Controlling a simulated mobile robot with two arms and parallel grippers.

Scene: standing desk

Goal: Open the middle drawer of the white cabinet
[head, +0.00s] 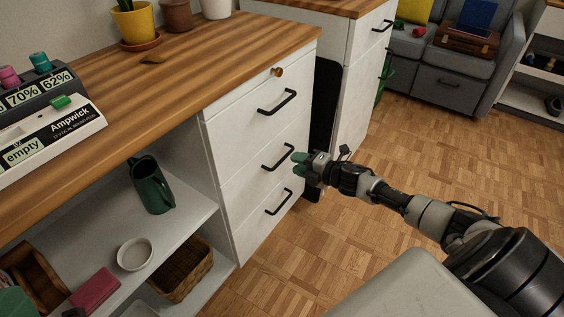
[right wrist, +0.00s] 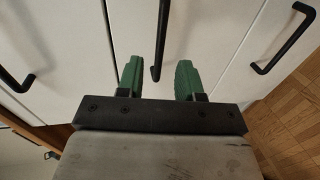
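The white cabinet (head: 230,140) has three drawers with black bar handles, stacked under the wooden top; all look shut. The middle drawer's handle (head: 277,157) is at mid-height. My right gripper (head: 296,164), with green fingers, is in front of this handle, near its right end. In the right wrist view the gripper (right wrist: 160,76) is open. The middle handle (right wrist: 161,35) lies between the two fingers with a gap on each side. The top drawer's handle (right wrist: 16,82) is at left and the bottom drawer's handle (right wrist: 286,45) at right. My left gripper is not in view.
A brass knob or lock (head: 277,72) sits above the top handle. The parquet floor (head: 310,250) before the drawers is clear.

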